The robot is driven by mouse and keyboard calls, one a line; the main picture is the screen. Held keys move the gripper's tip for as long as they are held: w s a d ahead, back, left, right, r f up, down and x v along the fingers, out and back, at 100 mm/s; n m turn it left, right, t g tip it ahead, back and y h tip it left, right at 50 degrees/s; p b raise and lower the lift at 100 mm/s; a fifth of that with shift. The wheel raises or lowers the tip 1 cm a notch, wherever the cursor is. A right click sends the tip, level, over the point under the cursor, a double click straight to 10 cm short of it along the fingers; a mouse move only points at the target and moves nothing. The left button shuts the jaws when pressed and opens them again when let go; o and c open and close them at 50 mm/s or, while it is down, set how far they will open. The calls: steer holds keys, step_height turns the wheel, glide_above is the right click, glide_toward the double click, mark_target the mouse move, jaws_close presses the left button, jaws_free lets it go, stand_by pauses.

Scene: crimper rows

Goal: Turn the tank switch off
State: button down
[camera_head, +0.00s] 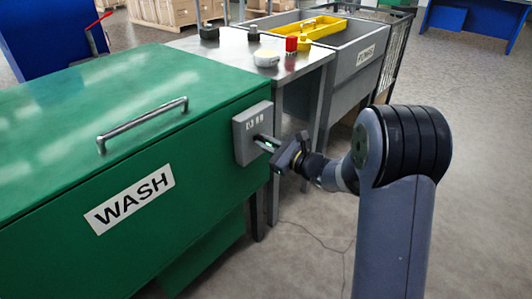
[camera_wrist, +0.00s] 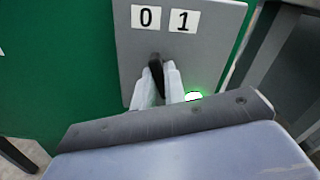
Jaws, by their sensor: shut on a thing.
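The tank switch is a grey box (camera_head: 252,132) on the right end of the green tank marked WASH (camera_head: 130,203). In the wrist view the box face (camera_wrist: 128,58) carries a 0 label (camera_wrist: 146,18) and a 1 label (camera_wrist: 184,21). A black knob (camera_wrist: 155,65) stands out below the labels, its upper end leaning slightly left, nearer the 0. My gripper (camera_wrist: 161,82) is shut on the knob, one pale finger on each side. A green lamp (camera_wrist: 193,96) glows right of the fingers. In the head view my gripper (camera_head: 266,141) reaches the box from the right and hides the knob.
The tank lid has a metal handle (camera_head: 142,124). Behind stands a metal table (camera_head: 232,48) with a red object (camera_head: 291,44) and a pale round item (camera_head: 266,57) on it. A grey basin labelled FUMES (camera_head: 366,55) holds a yellow tray (camera_head: 318,27). The floor at right is open.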

steer(key=shift+f+n+b, duration=0.1)
steer(key=shift+n+b, duration=0.7)
steer(key=shift+b, duration=0.05)
steer(key=c, duration=1.5)
jaws_free()
steer(key=shift+o, duration=0.2)
steer(key=shift+d, duration=0.1)
steer(key=p+v, duration=0.2)
steer(key=v, duration=0.8)
steer(key=shift+s+d, duration=0.2)
steer(key=shift+s, duration=0.1)
